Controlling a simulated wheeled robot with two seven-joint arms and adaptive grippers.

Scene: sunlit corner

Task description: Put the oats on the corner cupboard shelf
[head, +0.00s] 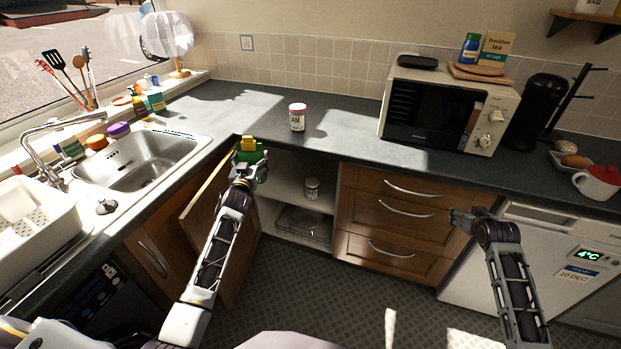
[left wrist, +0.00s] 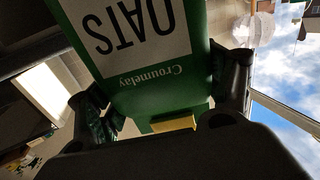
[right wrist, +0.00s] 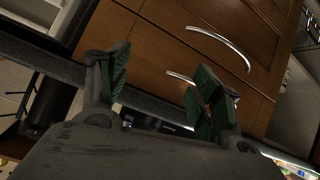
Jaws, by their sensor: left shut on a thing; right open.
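The oats box (left wrist: 150,75) is green with a white label and appears upside down in the left wrist view. In the head view, the box (head: 250,154) shows small at the cupboard's opening, at about counter height. My left gripper (head: 247,165) is shut on it, with a finger on either side. The corner cupboard is open, and its pale shelf (head: 287,203) holds a small jar (head: 312,188) at the right. The cupboard door (head: 206,203) hangs open on the left, partly behind my left arm. My right gripper (head: 468,216) is open and empty in front of the drawers (right wrist: 185,50).
A pink-lidded jar (head: 297,117) stands on the counter (head: 340,122) above the cupboard. A wire rack (head: 303,224) sits below the shelf. The microwave (head: 447,108) is at the right, the sink (head: 145,160) at the left. The shelf's left and middle look free.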

